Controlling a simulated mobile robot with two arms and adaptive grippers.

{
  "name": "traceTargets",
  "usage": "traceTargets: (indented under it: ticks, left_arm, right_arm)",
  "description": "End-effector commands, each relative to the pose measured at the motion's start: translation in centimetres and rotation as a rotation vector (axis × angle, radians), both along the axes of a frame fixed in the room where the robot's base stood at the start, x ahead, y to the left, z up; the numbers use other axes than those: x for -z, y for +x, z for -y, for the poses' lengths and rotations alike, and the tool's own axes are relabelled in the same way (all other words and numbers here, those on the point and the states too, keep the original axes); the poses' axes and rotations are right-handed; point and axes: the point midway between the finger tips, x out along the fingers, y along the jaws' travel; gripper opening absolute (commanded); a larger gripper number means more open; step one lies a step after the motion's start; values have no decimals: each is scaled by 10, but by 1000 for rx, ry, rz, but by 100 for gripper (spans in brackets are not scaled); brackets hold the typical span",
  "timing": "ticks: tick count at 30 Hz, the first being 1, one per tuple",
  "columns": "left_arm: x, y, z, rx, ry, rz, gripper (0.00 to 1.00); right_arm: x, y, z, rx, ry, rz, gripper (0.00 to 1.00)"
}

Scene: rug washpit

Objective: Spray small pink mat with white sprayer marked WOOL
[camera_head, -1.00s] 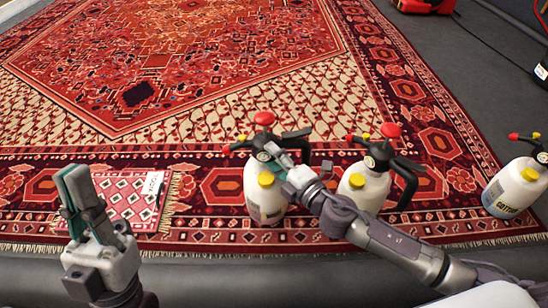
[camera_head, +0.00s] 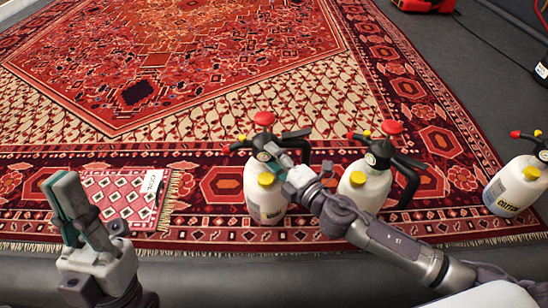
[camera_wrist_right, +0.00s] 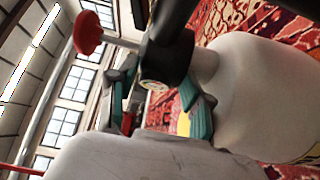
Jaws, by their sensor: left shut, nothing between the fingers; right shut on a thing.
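The white sprayer marked WOOL (camera_head: 257,200) stands upright at the centre of the head view, with a black head, red knob and yellow cap. My right gripper (camera_head: 278,156) is shut on its black upper part; the right wrist view shows the fingers (camera_wrist_right: 190,105) against it beside the white bottle (camera_wrist_right: 265,95). Whether its base touches the rug cannot be told. The small pink mat (camera_head: 118,198), with a white tag and fringe, lies flat to the sprayer's left. My left gripper (camera_head: 62,190) is shut and empty, overlapping the mat's left edge in the view.
A second white sprayer (camera_head: 374,192) stands just right of the held one, partly behind my right arm. A third sprayer, marked COTTON (camera_head: 517,188), stands at the far right. The large red rug (camera_head: 190,60) covers most of the floor. A red object (camera_head: 422,5) lies at the top right.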

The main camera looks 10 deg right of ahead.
Motion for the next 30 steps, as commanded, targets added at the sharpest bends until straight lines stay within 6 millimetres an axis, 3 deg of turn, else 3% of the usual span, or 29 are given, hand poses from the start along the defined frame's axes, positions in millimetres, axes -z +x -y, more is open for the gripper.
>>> traceTargets:
  ticks: [2, 3, 8, 20, 30]
  left_arm:
    - [0, -1, 0, 1, -2, 7, 0]
    - [0, -1, 0, 1, -3, 8, 0]
    - [0, -1, 0, 1, -3, 8, 0]
    - [0, -1, 0, 0, -2, 8, 0]
    - [0, -1, 0, 0, -2, 8, 0]
  right_arm:
    - [-4, 1, 0, 0, 3, 11, 0]
    - [-5, 1, 0, 0, 3, 11, 53]
    - [-3, 1, 0, 0, 3, 8, 79]
    - [5, -5, 3, 1, 0, -8, 79]
    - [3, -57, 28, 0, 0, -4, 79]
